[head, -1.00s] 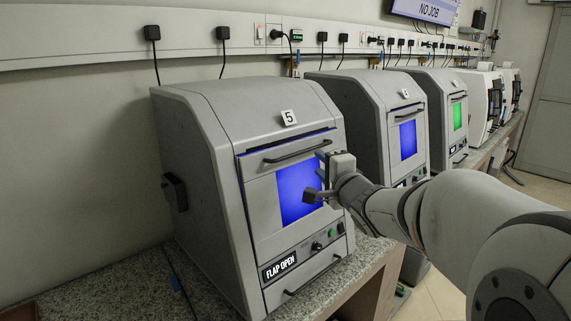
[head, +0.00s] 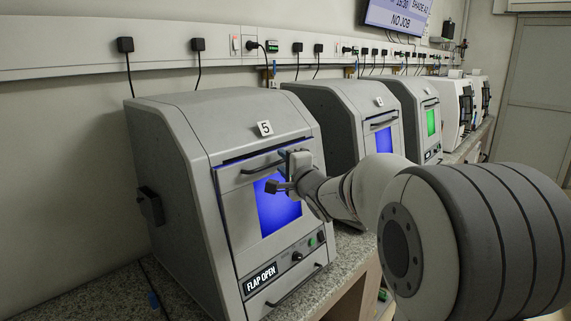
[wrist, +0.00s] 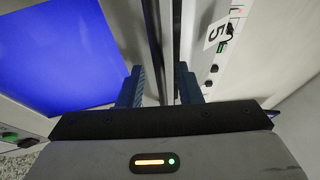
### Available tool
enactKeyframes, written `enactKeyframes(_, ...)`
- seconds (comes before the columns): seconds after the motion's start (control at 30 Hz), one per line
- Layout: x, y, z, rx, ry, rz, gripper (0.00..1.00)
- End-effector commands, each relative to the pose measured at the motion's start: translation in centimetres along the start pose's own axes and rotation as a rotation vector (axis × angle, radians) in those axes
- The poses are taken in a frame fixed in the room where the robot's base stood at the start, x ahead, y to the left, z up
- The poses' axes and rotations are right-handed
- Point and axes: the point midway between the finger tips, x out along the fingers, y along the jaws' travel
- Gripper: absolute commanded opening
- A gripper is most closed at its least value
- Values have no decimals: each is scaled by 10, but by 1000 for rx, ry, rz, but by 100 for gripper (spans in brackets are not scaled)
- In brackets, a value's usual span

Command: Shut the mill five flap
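Mill five (head: 165,125) is a grey machine with a "5" tag (head: 265,128) on its sloping top. Its front flap (head: 233,210) has a blue window (head: 280,212) and a dark bar handle (head: 258,168) along the top. A dark gap shows above the flap, and the display (head: 261,277) reads "FLAP OPEN". My gripper (head: 282,173) is at the right end of the handle and hides part of it. In the wrist view its blue fingers (wrist: 160,88) stand apart, with dark strips running between them. I cannot tell whether they touch the handle.
More mills stand in a row to the right, one with a blue window (head: 384,141) and one with a green window (head: 431,122). A dark box (head: 150,205) sticks out of mill five's left side. Plugs and cables line the wall rail.

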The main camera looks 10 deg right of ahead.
Motion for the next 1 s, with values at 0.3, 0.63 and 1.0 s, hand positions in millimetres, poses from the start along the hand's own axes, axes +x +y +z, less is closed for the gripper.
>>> enactKeyframes(0.3, 0, 0, 1, 0, -1, 0, 6)
enactKeyframes(0.63, 0, 0, 1, 0, -2, 0, 0)
enactKeyframes(1.0, 6, -3, 4, -7, -3, 21, 0)
